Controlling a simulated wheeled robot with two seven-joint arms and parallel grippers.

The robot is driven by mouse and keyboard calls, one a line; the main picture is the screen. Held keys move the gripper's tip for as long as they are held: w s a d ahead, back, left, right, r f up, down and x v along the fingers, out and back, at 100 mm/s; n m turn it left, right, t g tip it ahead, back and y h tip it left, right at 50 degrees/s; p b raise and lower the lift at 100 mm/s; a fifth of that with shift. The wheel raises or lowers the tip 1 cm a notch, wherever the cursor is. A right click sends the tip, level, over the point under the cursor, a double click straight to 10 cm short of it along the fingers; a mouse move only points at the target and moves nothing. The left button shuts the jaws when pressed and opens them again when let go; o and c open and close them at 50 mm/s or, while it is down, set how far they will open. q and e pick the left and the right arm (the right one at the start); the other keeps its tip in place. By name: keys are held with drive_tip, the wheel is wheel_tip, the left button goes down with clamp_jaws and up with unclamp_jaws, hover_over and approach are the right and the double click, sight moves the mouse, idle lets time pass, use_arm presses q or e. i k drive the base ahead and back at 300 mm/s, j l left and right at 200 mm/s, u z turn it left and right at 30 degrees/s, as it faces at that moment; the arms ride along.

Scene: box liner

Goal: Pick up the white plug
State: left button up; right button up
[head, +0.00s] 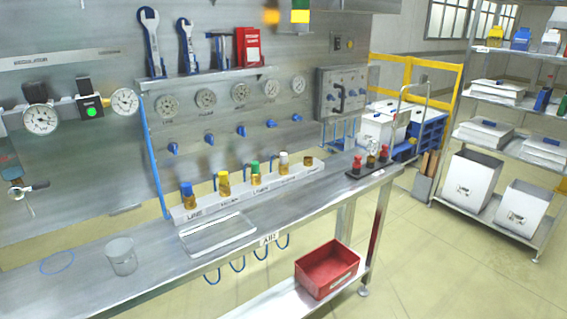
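A white-topped piece (283,160), which looks like the white plug, stands upright in the long white labelled rack (205,208) on the steel bench. It is toward the right end of the row, between a green-topped piece (255,170) and a short amber piece (308,161). Yellow-topped (223,183) and blue-topped (188,195) pieces stand further left in the same rack. Whether the white top is separate from the body below it is too small to tell. Neither of my grippers is in view.
A flat clear tray (218,234) lies in front of the rack. A grey cup (121,256) and a thin blue ring (57,262) are at the bench's left. A dark holder with red-topped pieces (384,153) stands at the right end. A red bin (327,270) sits on the lower shelf.

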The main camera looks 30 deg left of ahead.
sight(282, 157)
drive_tip(key=i+l+u, duration=0.15)
drive_tip(key=u, duration=0.75)
